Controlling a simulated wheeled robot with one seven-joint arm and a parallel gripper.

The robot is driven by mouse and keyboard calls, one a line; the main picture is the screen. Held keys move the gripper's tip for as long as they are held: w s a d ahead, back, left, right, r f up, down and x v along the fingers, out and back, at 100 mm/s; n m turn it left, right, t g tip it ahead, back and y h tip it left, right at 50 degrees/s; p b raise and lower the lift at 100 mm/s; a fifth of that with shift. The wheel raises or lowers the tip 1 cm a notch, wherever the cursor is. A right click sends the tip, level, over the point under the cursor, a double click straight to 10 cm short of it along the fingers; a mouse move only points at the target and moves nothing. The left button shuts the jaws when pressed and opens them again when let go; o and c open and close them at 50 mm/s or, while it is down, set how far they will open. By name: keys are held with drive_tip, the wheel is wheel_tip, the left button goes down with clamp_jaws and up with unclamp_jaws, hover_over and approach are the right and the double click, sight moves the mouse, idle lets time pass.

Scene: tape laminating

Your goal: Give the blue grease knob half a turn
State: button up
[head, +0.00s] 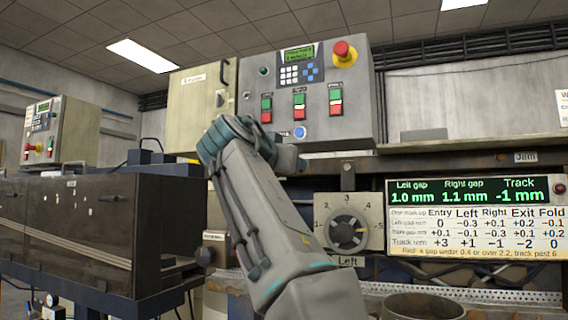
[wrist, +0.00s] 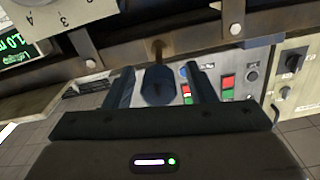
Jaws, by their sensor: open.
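My gripper (wrist: 160,72) is open in the wrist view, with one finger on each side of a dark, bluish knob (wrist: 158,86) on a short stem. The knob appears to lie between the fingers, with a gap on both sides; I cannot tell its depth between them. Its colour is too dark to be sure it is the blue grease knob. In the head view my arm reaches up below the control box, and the knob is hidden there. A small round blue button (head: 300,132) shows on the control box, just above my gripper.
The control box (head: 340,112) carries red and green buttons and a red emergency stop (head: 342,54). A black "Left" dial (head: 346,233) is right of my arm. A display board (head: 476,215) reads left gap 1.0 mm, right gap 1.1 mm, track -1 mm. A rail runs close by the gripper.

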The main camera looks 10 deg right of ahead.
drive_tip(key=b+v, duration=0.2)
drive_tip(key=v, duration=1.1)
drive_tip(key=shift+s+a, duration=0.2)
drive_tip(key=shift+s, duration=0.1)
